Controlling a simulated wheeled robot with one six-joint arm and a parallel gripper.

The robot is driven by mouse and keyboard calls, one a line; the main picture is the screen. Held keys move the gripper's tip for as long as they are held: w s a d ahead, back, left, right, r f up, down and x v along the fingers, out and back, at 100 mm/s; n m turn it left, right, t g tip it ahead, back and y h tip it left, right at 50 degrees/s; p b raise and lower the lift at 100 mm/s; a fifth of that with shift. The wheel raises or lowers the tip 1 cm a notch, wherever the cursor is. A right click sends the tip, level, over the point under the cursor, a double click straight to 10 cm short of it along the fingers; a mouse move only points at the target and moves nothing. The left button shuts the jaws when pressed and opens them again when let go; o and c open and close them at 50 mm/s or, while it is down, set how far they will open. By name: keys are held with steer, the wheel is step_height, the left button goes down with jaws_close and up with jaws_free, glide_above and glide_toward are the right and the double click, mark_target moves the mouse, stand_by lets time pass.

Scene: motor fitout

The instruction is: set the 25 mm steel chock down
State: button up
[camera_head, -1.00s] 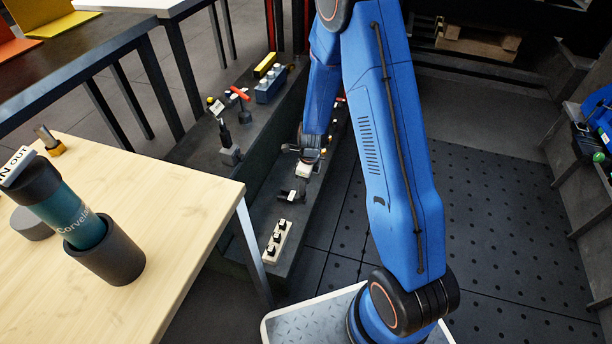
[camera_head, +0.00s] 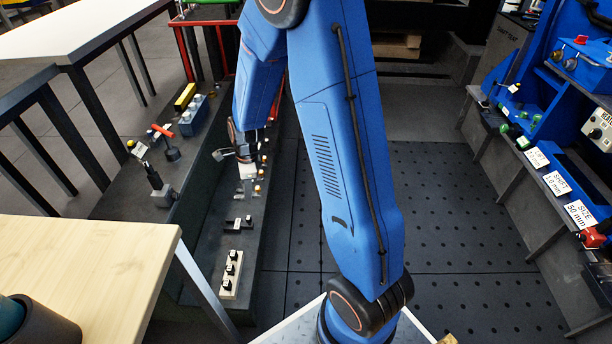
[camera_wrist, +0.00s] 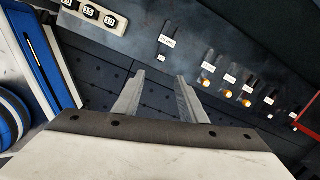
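In the wrist view my gripper (camera_wrist: 160,78) has its two grey fingers well apart, with only dark floor and the ledge showing between them. No chock shows between them. In the head view my gripper (camera_head: 246,172) is over the low dark ledge, small and partly hidden by my blue arm. A pale block with several black pieces (camera_head: 231,274) lies on the near part of the ledge. In the wrist view a pale block (camera_wrist: 95,13) carries black squares marked 15 and 10.
A small black part (camera_head: 238,223) lies on the ledge between the pale block and my gripper. White labels and yellow knobs (camera_wrist: 228,94) line the ledge. A wooden table (camera_head: 100,255) stands near left. Blue equipment (camera_head: 572,85) stands at right. The perforated floor between is clear.

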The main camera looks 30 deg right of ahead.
steer(key=s+d+r+n+t, duration=0.1)
steer(key=s+r+n, duration=0.5)
steer(key=r, duration=0.4)
steer(key=s+d+r+n+t, duration=0.1)
steer(key=s+r+n, duration=0.5)
steer(key=r, duration=0.4)
steer(key=s+d+r+n, duration=0.1)
steer(key=s+r+n, duration=0.1)
steer(key=s, duration=0.4)
steer(key=s+d+r+n+t, duration=0.1)
steer(key=s+r+n, duration=0.2)
steer(key=s, duration=0.3)
steer(key=s+d+r+n+h, duration=0.1)
steer(key=s+r+n, duration=0.2)
steer(key=s, duration=0.3)
steer(key=shift+s+n+t, duration=0.25)
steer(key=shift+n+t, duration=0.05)
steer(key=shift+n, duration=0.5)
steer(key=shift+r, duration=0.1)
